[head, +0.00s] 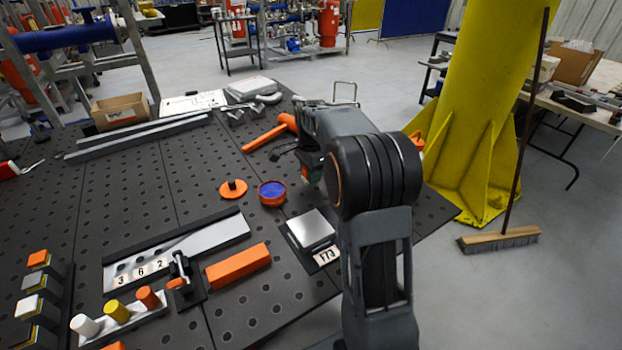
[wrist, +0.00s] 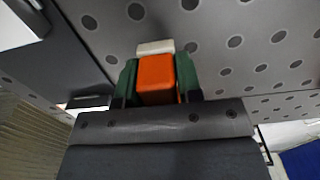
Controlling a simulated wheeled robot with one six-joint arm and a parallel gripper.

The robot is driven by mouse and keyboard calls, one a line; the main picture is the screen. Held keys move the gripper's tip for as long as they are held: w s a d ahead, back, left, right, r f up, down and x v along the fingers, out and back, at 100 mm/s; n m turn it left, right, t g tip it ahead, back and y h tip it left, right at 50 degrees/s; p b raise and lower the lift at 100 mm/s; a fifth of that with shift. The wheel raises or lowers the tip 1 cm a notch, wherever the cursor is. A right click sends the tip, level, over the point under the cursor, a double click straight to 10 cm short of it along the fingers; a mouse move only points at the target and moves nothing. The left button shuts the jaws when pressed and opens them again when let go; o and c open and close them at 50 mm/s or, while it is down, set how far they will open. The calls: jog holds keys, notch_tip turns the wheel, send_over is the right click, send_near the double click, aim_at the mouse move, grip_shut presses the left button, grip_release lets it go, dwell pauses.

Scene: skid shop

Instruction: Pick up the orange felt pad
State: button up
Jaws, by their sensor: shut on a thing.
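An orange block-shaped piece (wrist: 156,78), which looks like the orange felt pad, sits between the two green fingers of my gripper (wrist: 157,80) in the wrist view. The fingers are closed against its sides. A pale piece (wrist: 155,47) shows just beyond its far end; I cannot tell whether the two are joined. In the head view my gripper (head: 309,174) is over the right part of the dark perforated table (head: 195,180), mostly hidden behind my arm. The held piece cannot be made out clearly there.
An orange-rimmed tin with a blue top (head: 272,191) and an orange knobbed disc (head: 233,188) stand left of my gripper. A metal block with a number tag (head: 312,230) and an orange bar (head: 238,264) lie nearer. A yellow column (head: 490,100) rises beyond the table's right edge.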

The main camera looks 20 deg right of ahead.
jog(key=s+a+r+b, duration=0.1)
jog(key=s+a+r, duration=0.2)
jog(key=s+r, duration=0.7)
jog(key=s, duration=0.3)
jog(key=shift+s+a, duration=0.3)
jog(key=shift+r, duration=0.1)
jog(key=o, duration=0.4)
jog(key=shift+c, duration=1.6)
